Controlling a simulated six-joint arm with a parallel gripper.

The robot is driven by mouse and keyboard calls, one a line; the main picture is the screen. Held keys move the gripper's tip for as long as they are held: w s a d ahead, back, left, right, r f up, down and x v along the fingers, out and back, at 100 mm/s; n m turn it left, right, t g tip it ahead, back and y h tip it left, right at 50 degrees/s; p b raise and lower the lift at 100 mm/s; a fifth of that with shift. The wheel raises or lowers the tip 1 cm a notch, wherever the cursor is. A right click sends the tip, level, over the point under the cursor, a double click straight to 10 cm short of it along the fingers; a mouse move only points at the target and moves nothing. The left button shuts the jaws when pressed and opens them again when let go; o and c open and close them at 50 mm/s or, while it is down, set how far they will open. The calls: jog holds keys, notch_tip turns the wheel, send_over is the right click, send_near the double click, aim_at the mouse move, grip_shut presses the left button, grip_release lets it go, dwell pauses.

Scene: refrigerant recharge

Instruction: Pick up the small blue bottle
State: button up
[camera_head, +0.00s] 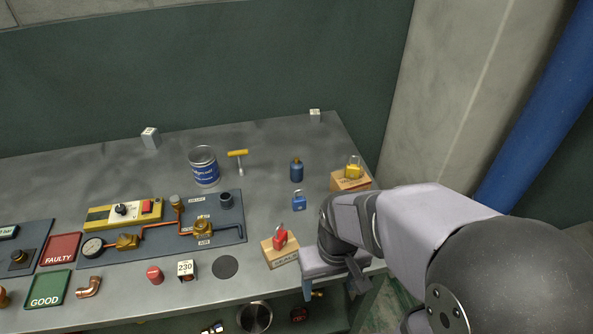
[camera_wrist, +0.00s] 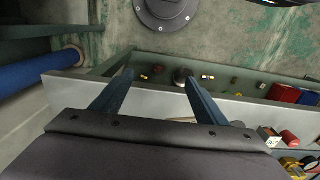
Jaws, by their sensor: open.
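The wrist view looks down past the bench edge to the floor. I cannot make out the bottle there.
A blue padlock (camera_head: 299,201) stands just in front of the bottle. A blue-labelled can (camera_head: 204,168) and a yellow T-handle tool (camera_head: 238,154) stand to the left.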

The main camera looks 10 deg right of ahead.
jog(key=c, duration=0.3)
jog(key=shift+c, duration=0.2)
jog(key=shift+w, duration=0.1)
jog(key=n+t+y+p, duration=0.1)
jog(key=n+t+p, duration=0.1)
jog(key=n+t, duration=0.15)
send_near(298, 164)
jog(key=shift+m+t, duration=0.35)
jog(key=x, duration=0.5)
jog(key=shift+s+d+f, duration=0.15)
jog(key=shift+s, duration=0.15)
jog(key=shift+p+x, duration=1.95)
jog(key=shift+x, duration=1.7)
